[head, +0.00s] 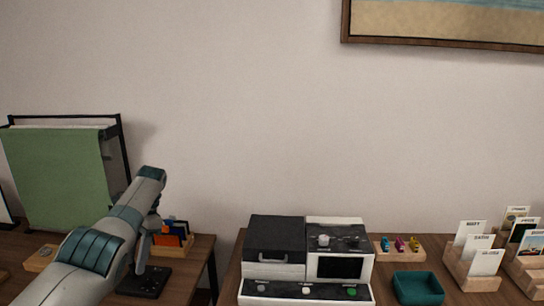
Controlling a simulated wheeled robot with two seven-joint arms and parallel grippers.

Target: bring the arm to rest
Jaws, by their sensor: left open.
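My left arm, grey with teal bands, comes in from the lower left and bends at its top. From the bend, my left gripper (141,268) hangs down over the left table, in front of a small rack with orange and dark cards (172,238). It is open, and I see nothing held in it. Its fingertips are small and dark against a black flat device (158,282) behind or below them; I cannot tell whether they touch it. My right gripper is out of view.
A green panel on a black frame (55,170) stands at the left. Past a gap, the right table carries a black and white machine (338,267), a teal tray (418,289), a wooden holder with small coloured items (400,254) and wooden card stands (471,275). A framed picture (450,25) hangs above.

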